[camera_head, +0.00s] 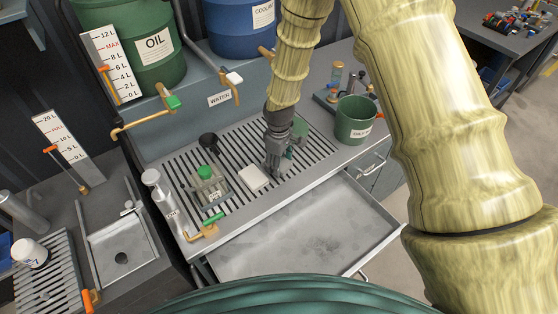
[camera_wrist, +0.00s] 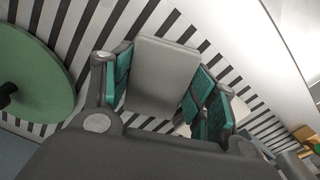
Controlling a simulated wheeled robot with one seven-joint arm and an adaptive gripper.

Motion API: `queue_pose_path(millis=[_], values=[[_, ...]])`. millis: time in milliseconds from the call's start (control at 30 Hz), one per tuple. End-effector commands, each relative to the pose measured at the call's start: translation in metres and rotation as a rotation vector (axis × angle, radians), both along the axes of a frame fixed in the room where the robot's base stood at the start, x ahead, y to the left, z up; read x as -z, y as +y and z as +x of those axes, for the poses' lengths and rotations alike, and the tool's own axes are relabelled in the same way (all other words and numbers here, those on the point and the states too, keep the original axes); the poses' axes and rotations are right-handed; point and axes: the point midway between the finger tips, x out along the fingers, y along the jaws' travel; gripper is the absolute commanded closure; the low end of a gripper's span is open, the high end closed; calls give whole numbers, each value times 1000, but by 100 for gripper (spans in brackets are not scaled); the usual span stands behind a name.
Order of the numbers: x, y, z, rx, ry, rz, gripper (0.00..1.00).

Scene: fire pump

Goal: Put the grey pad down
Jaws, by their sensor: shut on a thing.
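My gripper (camera_head: 277,160) is over the right part of the slatted drain rack (camera_head: 222,164). In the wrist view its teal-padded fingers (camera_wrist: 163,88) are shut on the grey pad (camera_wrist: 162,72), a flat rectangular block. The striped rack shows behind the pad. I cannot tell whether the pad touches the slats. In the head view the pad is mostly hidden by my gripper. A separate white block (camera_head: 254,178) lies on the rack just left of my gripper.
A glass jar with a green cap (camera_head: 209,185), a black ladle (camera_head: 209,143) and a metal bottle (camera_head: 158,190) stand left on the rack. A green bucket (camera_head: 355,120) stands at right. An empty drawer (camera_head: 300,235) is open in front. Taps (camera_head: 172,103) overhang the back.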

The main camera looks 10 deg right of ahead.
Motion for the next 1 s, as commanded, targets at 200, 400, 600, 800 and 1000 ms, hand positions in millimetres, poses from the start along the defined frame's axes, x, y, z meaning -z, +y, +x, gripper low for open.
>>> queue_pose_path(millis=[200,400,600,800,1000], values=[[3,0,0,0,0,0,77],[3,0,0,0,0,0,20],[3,0,0,0,0,0,20],[-2,0,0,0,-1,1,20],[-16,0,1,0,-3,1,20]])
